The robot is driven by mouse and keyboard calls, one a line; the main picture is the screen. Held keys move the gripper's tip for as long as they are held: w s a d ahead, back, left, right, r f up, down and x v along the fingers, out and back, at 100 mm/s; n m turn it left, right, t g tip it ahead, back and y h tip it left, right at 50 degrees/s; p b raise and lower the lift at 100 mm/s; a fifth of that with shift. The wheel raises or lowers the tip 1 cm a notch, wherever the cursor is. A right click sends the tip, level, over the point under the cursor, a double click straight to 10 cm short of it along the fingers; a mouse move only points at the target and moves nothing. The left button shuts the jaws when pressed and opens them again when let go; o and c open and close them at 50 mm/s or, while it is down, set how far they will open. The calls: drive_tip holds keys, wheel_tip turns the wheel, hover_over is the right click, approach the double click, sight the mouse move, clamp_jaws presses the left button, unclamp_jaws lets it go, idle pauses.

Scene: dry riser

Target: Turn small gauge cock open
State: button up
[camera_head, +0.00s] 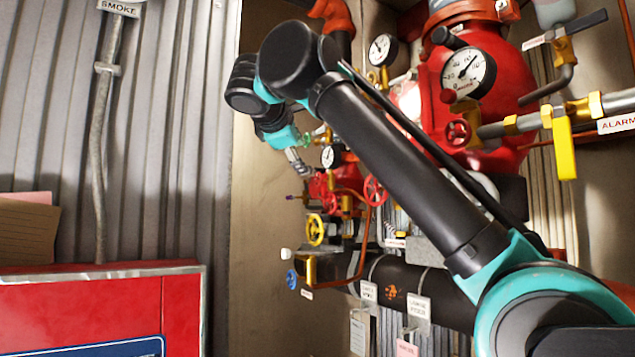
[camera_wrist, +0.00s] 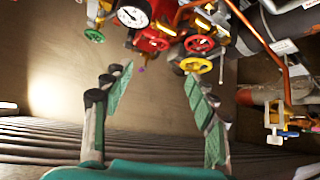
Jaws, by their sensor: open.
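A small white-faced gauge (camera_head: 328,157) sits on the red valve cluster in the head view; it also shows at the top of the wrist view (camera_wrist: 132,16). A small green handwheel (camera_wrist: 94,36) is left of it. A small purple tip (camera_head: 290,197) sticks out left of the red body, and it also shows in the wrist view (camera_wrist: 141,70). I cannot tell which small fitting is the gauge cock. My gripper (camera_wrist: 158,90) is open and empty, its fingers spread below the gauge and apart from the fittings. In the head view my gripper (camera_head: 298,160) is partly hidden.
A yellow handwheel (camera_head: 315,229), a red handwheel (camera_head: 374,190) and a blue handwheel (camera_head: 292,279) crowd the pipework. Copper pipe (camera_head: 368,225) runs nearby. A larger gauge (camera_head: 468,74) and yellow lever (camera_head: 564,148) are at the right. Bare panel (camera_head: 262,200) is free at the left.

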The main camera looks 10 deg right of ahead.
sight(317, 178)
drive_tip(key=x, duration=1.7)
drive_tip(key=shift+w+d, duration=0.15)
drive_tip(key=shift+c, duration=0.6)
drive_tip(key=c, duration=1.1)
drive_tip(key=shift+o, duration=0.2)
drive_tip(key=shift+n+g, duration=0.8)
drive_tip(key=shift+g, duration=0.3)
drive_tip(key=o, duration=1.2)
